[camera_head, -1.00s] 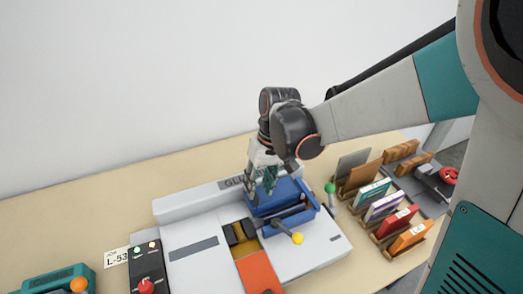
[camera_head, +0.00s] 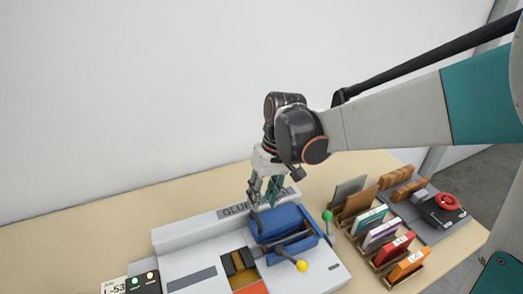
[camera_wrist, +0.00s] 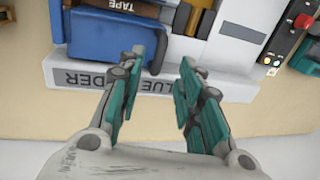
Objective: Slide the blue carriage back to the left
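The blue carriage (camera_head: 284,218) sits on the right part of the grey glue binder (camera_head: 186,236). A lever with a yellow knob (camera_head: 302,266) sticks out at its front. My gripper (camera_head: 262,203) points down at the carriage's rear left corner, over the binder's back ledge. In the wrist view, my gripper (camera_wrist: 169,58) has its fingers apart with nothing between them. The blue carriage (camera_wrist: 105,38) is at upper left there, close by one fingertip; I cannot tell whether they touch. The binder's label (camera_wrist: 110,80) appears upside down below it.
A green-knobbed lever (camera_head: 327,216) stands right of the carriage. Racks of books (camera_head: 381,235) and a red wheel on a clamp (camera_head: 447,202) are further right. A control box with lights (camera_head: 144,281) is at front left. The table behind the binder is clear.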

